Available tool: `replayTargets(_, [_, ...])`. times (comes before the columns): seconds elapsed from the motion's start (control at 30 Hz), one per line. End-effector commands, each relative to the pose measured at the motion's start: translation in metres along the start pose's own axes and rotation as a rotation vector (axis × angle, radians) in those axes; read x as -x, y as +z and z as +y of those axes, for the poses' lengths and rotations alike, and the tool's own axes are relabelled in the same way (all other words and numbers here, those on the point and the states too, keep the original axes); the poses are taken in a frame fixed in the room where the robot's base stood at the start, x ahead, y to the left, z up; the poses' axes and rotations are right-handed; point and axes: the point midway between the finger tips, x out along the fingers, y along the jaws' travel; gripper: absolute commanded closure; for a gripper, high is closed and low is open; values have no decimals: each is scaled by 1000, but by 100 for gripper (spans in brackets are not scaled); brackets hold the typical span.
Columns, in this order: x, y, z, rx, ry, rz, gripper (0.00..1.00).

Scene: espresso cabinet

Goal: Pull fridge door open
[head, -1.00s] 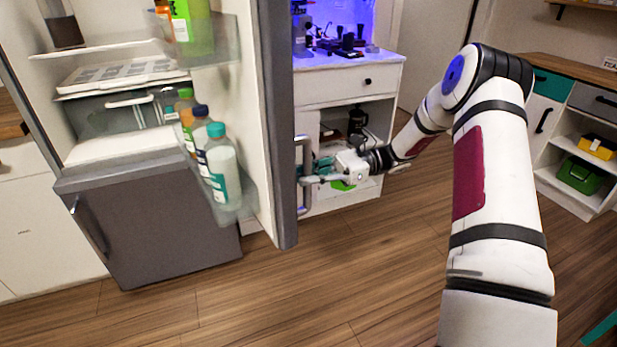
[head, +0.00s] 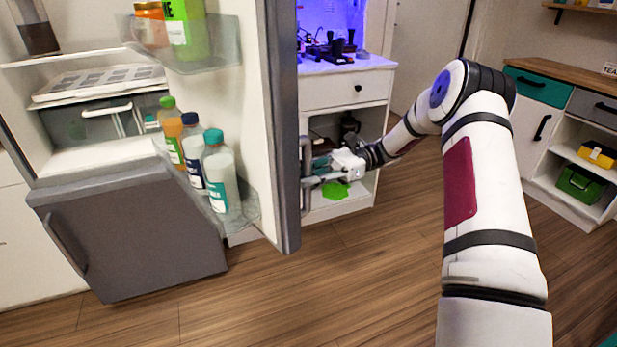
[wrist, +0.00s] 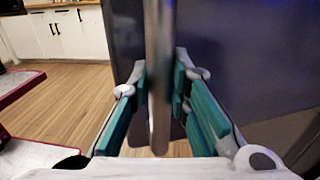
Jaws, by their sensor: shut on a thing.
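The fridge door (head: 284,120) stands wide open, its inner side with bottle shelves facing my head camera. Its vertical bar handle (head: 306,170) is on the outer side, near the door's free edge. My gripper (head: 312,172) is at the handle's middle, with its fingers on it. In the wrist view the grey handle (wrist: 159,70) runs upright between the teal finger pads of my gripper (wrist: 160,92), with the dark door face (wrist: 235,60) behind it. The open fridge interior (head: 95,80) shows at the left.
Bottles (head: 220,172) stand in the door's lower shelf, and a green carton (head: 184,28) in the upper one. The grey lower freezer door (head: 135,240) is shut. A white espresso cabinet (head: 345,90) stands behind the door. Wooden floor (head: 340,270) in front is clear.

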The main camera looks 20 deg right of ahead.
Motion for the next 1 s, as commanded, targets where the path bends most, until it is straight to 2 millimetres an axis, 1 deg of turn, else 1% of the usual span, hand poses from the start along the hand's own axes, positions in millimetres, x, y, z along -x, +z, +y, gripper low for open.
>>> replayTargets(0.03, [-3, 2, -4, 7, -6, -1, 100])
replayTargets(0.07, [-3, 2, -4, 7, -6, -1, 100])
replayTargets(0.1, [-3, 2, -4, 7, -5, -1, 76])
replayTargets(0.17, [-3, 2, -4, 7, -5, -1, 63])
replayTargets(0.47, [-1, 1, -2, 4, -4, -1, 62])
replayTargets(0.57, [5, 1, -2, 4, -5, 0, 62])
replayTargets(0.67, [17, 0, -2, 5, -6, -1, 62])
replayTargets(1.0, [85, 0, -3, 5, -6, 0, 62])
